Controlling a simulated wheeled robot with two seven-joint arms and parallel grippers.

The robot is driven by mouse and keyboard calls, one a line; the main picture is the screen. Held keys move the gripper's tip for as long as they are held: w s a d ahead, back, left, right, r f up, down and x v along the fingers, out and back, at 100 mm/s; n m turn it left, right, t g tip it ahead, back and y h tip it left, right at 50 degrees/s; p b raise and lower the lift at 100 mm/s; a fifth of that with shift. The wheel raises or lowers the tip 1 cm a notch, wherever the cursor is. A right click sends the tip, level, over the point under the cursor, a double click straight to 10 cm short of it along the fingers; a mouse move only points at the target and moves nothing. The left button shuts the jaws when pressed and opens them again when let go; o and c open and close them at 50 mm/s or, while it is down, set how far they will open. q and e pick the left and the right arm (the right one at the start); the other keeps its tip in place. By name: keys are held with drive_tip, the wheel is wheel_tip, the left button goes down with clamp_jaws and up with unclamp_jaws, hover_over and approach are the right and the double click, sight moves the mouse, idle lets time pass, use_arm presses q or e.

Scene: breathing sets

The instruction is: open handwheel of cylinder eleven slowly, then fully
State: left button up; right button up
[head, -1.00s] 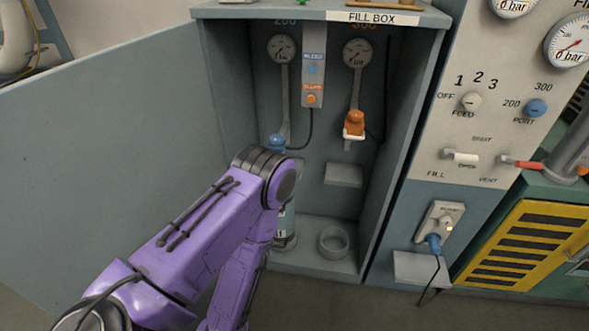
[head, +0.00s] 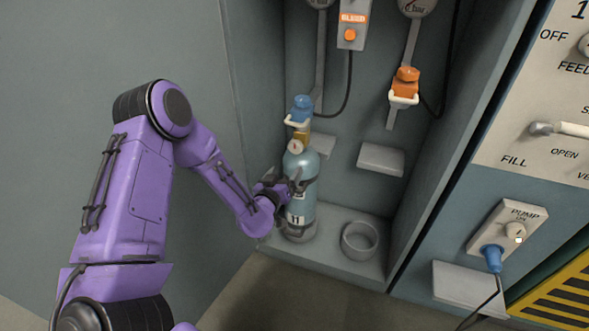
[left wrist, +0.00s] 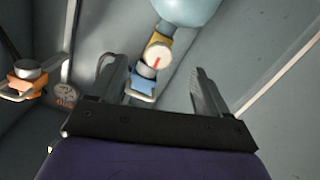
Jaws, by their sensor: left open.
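Cylinder eleven (head: 298,212) is light blue-grey and stands upright on the fill box floor at its left side. Its brass valve and small round gauge (head: 296,147) sit under a blue fill connector (head: 301,104) with a pale handle. I cannot make out the handwheel clearly. In the left wrist view the gauge (left wrist: 157,54) and blue connector (left wrist: 141,84) show between the spread fingers, and the cylinder (left wrist: 188,8) is at the top edge. My right gripper is not in view.
An orange connector (head: 405,84) hangs to the right inside the box. An empty ring holder (head: 360,240) stands on the floor right of the cylinder. Small grey shelves (head: 381,160) jut from the back wall. A large grey panel (head: 120,45) borders the left.

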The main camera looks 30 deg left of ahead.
sight(294, 148)
use_arm(q)
drive_tip(key=shift+t+y, duration=0.3)
drive_tip(key=shift+t, duration=0.1)
drive_tip(key=x, duration=0.4)
drive_tip(key=r+x, duration=0.1)
drive_tip(key=x, duration=0.3)
drive_tip(key=r+b+x, duration=0.1)
drive_tip(key=x, duration=0.3)
drive_tip(key=shift+a, duration=0.4)
drive_tip(key=shift+s, duration=0.1)
drive_tip(key=c, duration=1)
